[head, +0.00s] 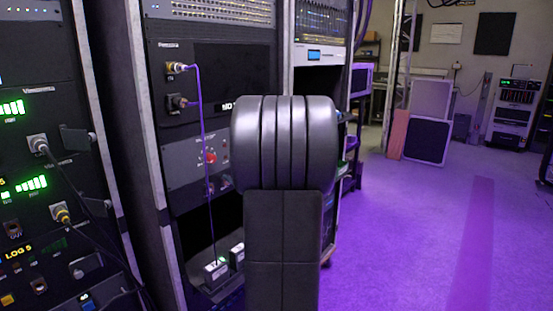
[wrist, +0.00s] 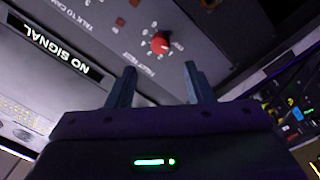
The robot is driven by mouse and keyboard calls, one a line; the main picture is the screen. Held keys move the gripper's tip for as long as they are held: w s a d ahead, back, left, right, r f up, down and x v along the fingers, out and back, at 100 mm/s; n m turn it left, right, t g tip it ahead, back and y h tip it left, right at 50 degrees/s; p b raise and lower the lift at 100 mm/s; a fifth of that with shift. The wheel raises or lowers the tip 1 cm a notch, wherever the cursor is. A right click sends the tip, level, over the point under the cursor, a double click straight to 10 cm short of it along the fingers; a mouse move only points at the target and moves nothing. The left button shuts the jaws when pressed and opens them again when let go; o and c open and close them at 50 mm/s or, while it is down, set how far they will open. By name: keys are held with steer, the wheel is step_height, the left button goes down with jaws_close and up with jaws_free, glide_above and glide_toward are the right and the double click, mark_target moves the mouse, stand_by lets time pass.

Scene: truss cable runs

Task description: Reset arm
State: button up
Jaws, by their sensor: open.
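My gripper (wrist: 158,88) shows in the wrist view with its two dark fingers apart and nothing between them. Beyond the fingertips is a grey rack panel with a red knob (wrist: 160,43). The gap between fingers and panel is hard to judge. In the head view my own arm fills the middle and hides part of the rack; the gripper does not show there. The red knob also shows in the head view (head: 210,157), left of my arm.
Equipment racks stand at the left, with a purple cable (head: 203,130) hanging down the middle one to small boxes (head: 216,271) on a low shelf. A "NO SIGNAL" screen (wrist: 62,48) is close to the gripper's left. Purple-lit floor (head: 420,230) at the right is clear.

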mark_target(213, 160)
steer(key=x, duration=0.9)
